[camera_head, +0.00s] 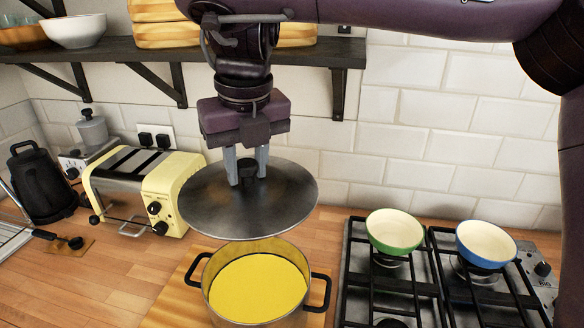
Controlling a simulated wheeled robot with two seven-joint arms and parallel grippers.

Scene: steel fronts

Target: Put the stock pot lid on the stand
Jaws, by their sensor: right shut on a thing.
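The stock pot lid (215,205) is a round dark metal disc with a black knob, in the middle of the head view. My right gripper (246,175) is shut on the lid's knob from above. The lid is held roughly level, above and slightly behind the open stock pot (223,308), which has black side handles and yellow contents. I cannot clearly identify the stand; a wire rack (14,238) is partly in view at the left edge. My left gripper is not in view.
A yellow toaster (172,190) and black kettle (40,185) stand at the left. The pot sits on a wooden board (165,312). At the right, a green bowl (395,231) and blue bowl (486,244) rest on the hob. A dark shelf (335,52) hangs above.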

